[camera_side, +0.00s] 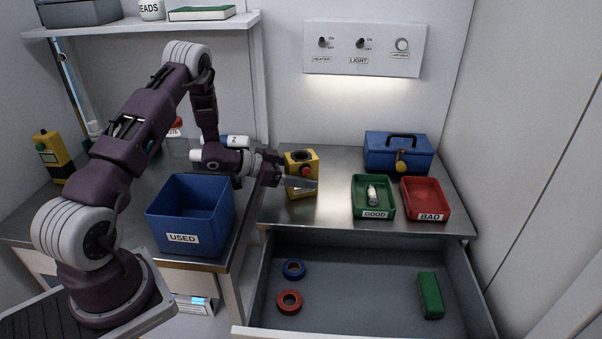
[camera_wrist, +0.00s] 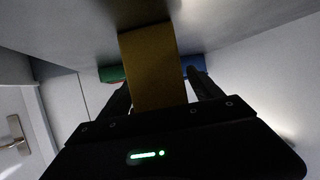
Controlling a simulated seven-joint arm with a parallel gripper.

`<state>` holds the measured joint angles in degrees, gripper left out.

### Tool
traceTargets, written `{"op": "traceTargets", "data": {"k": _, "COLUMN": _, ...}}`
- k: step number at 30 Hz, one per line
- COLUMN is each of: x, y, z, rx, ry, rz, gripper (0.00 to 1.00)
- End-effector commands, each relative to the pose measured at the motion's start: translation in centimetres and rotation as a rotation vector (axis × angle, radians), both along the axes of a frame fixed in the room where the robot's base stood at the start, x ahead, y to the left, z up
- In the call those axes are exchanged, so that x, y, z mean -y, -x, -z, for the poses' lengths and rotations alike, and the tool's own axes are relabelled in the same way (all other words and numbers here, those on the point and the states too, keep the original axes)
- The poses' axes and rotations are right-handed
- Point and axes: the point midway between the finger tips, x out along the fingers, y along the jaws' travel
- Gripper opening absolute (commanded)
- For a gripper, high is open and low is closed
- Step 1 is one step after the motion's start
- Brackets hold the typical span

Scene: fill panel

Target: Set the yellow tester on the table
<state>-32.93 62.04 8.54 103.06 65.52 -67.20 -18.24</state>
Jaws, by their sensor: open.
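The yellow tester (camera_side: 301,161), with a dark round top and a red button, stands upright on the metal table (camera_side: 335,160) near its left side. It also fills the middle of the wrist view (camera_wrist: 152,65), where its end meets the grey surface. My gripper (camera_side: 298,182) is open, with its fingers level at the tester's lower part. In the wrist view, one dark finger lies on each side of the tester. Whether the fingers touch it cannot be told.
An open drawer (camera_side: 365,311) below holds two tape rolls and a green block. Right of the tester stand a green GOOD tray (camera_side: 373,213), a red BAD tray (camera_side: 430,216) and a blue toolbox (camera_side: 381,158). A blue USED bin (camera_side: 166,217) stands left. A yellow device (camera_side: 50,154) stands far left.

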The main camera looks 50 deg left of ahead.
Motion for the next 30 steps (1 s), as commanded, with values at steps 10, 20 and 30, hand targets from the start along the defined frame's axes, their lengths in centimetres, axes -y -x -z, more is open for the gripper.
{"op": "traceTargets", "data": {"k": 10, "x": -1.8, "y": 4.0, "z": -2.1, "rx": -0.001, "ry": 0.001, "rz": -0.005, "gripper": 0.74}}
{"op": "traceTargets", "data": {"k": 20, "x": -1.8, "y": 4.3, "z": -8.2, "rx": 0.002, "ry": -0.002, "rz": 0.0, "gripper": 0.74}}
{"op": "traceTargets", "data": {"k": 30, "x": -1.9, "y": 2.0, "z": -16.9, "rx": -0.013, "ry": -0.247, "rz": -0.217, "gripper": 0.74}}
